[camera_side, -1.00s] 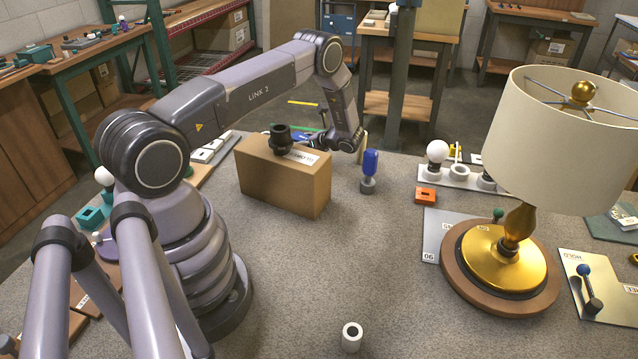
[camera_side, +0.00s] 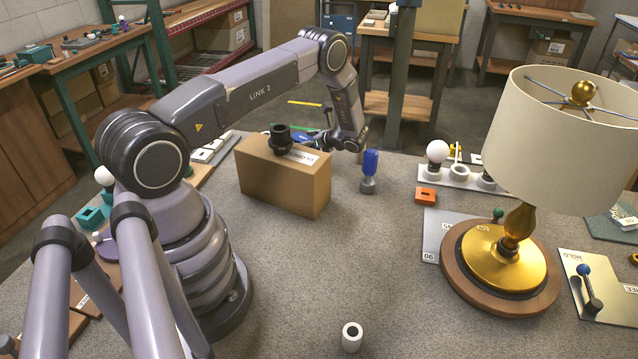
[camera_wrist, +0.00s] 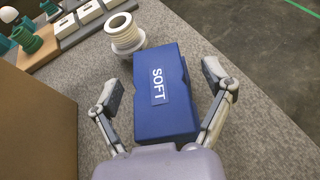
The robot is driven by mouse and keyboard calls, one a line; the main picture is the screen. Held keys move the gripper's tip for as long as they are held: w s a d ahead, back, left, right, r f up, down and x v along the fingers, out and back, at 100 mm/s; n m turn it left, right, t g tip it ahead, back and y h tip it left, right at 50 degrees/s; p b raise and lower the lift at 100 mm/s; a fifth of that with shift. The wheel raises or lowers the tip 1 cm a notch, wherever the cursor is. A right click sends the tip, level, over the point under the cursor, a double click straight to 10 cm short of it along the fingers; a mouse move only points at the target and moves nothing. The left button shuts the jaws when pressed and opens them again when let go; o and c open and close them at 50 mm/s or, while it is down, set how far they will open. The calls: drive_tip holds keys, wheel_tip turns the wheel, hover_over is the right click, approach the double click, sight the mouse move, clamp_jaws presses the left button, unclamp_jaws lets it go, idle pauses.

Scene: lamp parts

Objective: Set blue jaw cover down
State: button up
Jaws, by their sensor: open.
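The blue jaw cover (camera_wrist: 160,92), a blue block labelled SOFT, fills the middle of the wrist view. It rests on the grey speckled surface. My gripper (camera_wrist: 160,76) is open, with one finger on each side of the cover. The right finger stands clear of it; the left finger is close to its edge. In the side view my gripper is mostly hidden behind the cardboard box, and I cannot clearly make out the cover there.
The cardboard box (camera_side: 284,180) stands close, at the left in the wrist view (camera_wrist: 35,130). A pale ringed part (camera_wrist: 124,33) stands just beyond the cover. A blue-topped part (camera_side: 370,163) stands right of the box. The lamp (camera_side: 510,240) is at the right.

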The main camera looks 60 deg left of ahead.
sight(306, 139)
drive_tip(key=r, duration=0.2)
drive_tip(key=d+r, duration=0.1)
drive_tip(key=r, duration=0.5)
drive_tip(key=shift+w+d, duration=0.15)
drive_tip(key=shift+w, duration=0.15)
drive_tip(key=s+d+r+n+t+h, duration=0.2)
drive_tip(key=s+d+r+n+h, duration=0.3)
drive_tip(key=r, duration=0.6)
drive_tip(key=s+d+r+n+t, duration=0.1)
drive_tip(key=d+r+n, duration=0.1)
drive_tip(key=d+r, duration=0.7)
drive_tip(key=s+d+r+n+t+h, duration=0.3)
drive_tip(key=s+d+r+t, duration=0.1)
drive_tip(key=s+d, duration=0.4)
drive_tip(key=s+d+r+n+t+h, duration=0.3)
drive_tip(key=s+d+r+t+h, duration=0.1)
drive_tip(key=s+d, duration=0.5)
drive_tip(key=shift+s+d+r+h, duration=0.3)
drive_tip(key=shift+s+r, duration=0.35)
drive_tip(key=shift+s, duration=0.4)
